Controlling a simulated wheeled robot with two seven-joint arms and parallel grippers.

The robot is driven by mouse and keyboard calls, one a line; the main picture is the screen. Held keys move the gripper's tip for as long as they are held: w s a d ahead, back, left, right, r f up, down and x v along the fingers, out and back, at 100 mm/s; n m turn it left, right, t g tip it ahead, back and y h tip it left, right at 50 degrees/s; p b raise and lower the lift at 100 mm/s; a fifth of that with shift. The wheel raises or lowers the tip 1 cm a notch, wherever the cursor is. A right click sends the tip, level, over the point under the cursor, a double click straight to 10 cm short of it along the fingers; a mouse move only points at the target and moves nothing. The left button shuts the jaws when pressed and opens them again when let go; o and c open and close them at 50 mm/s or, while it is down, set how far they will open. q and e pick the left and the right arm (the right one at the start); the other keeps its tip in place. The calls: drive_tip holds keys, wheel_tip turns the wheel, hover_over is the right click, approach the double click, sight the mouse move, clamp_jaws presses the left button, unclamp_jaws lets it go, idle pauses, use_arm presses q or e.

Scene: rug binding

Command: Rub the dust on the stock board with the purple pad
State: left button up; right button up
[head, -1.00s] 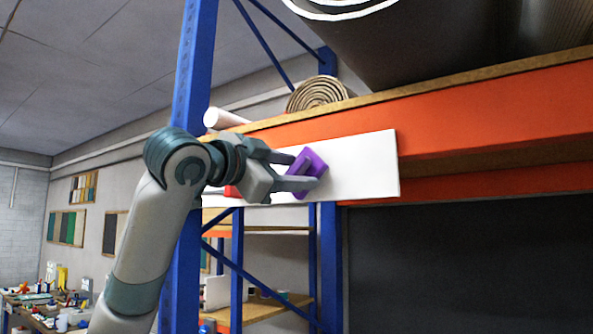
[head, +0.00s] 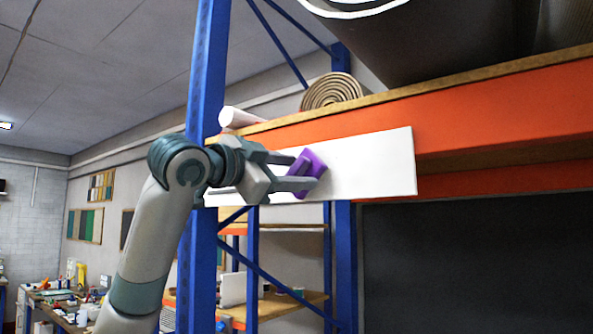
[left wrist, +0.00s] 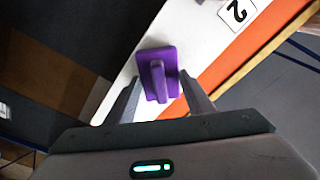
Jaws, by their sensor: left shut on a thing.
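The stock board (head: 375,165) is a long white panel on the front of the orange shelf beam, and it also shows in the left wrist view (left wrist: 180,30). The purple pad (head: 301,180) is at the board's face, with its raised handle toward me in the left wrist view (left wrist: 158,80). My left gripper (head: 310,174) is shut on the pad, with a finger on each side. I cannot tell whether the pad touches the board. I make out no dust; my arm and the pad hide the board's left part. My right gripper is not in view.
The orange beam (head: 480,155) runs on to the right, above a dark panel (head: 470,260). A blue upright (head: 206,80) stands close to my left arm. A rolled rug (head: 333,90) lies on the shelf above.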

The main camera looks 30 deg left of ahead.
use_arm(q)
drive_tip(key=shift+s, duration=0.1)
drive_tip(key=shift+s, duration=0.5)
drive_tip(key=shift+s+a+b, duration=0.15)
drive_tip(key=shift+s+b, duration=0.1)
drive_tip(key=shift+s, duration=0.95)
drive_tip(key=shift+s+a+b, duration=0.1)
drive_tip(key=shift+s+b, duration=0.1)
drive_tip(key=shift+s, duration=0.95)
drive_tip(key=s, duration=0.3)
drive_tip(key=shift+w, duration=0.1)
